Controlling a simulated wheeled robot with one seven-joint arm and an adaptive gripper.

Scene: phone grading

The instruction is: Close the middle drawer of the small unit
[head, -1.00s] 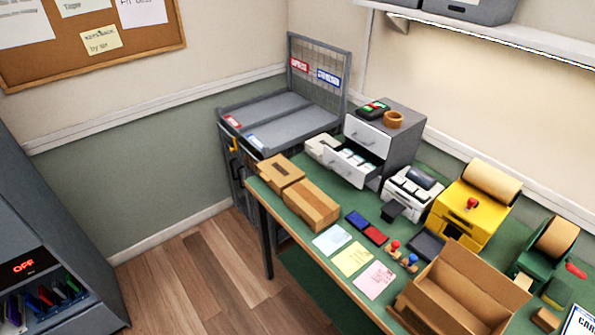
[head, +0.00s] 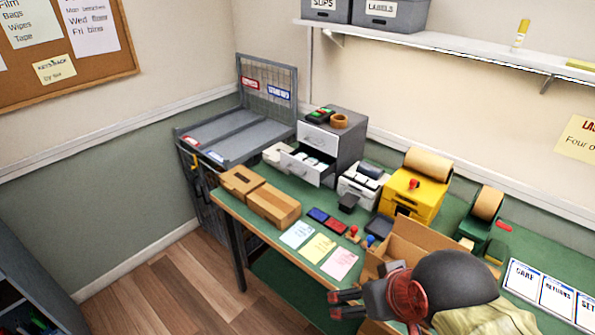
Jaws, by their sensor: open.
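The small unit (head: 351,144) is a grey drawer block at the back of the green table, against the wall. Its middle drawer (head: 300,171) has a white front and is pulled out, with pale items inside. The drawer above it (head: 315,137) is shut. The lowest part of the unit is hidden behind the open drawer. My gripper (head: 331,304) is at the bottom of the head view, its dark fingers apart and empty, pointing left. It is well in front of the unit, near the table's front edge.
Wooden boxes (head: 272,206) stand left of the drawer. A white label printer (head: 358,185) and a yellow dispenser (head: 415,192) stand to its right. Paper notes (head: 318,248) and ink pads (head: 327,220) lie in front. An open cardboard box (head: 420,240) is beside my arm.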

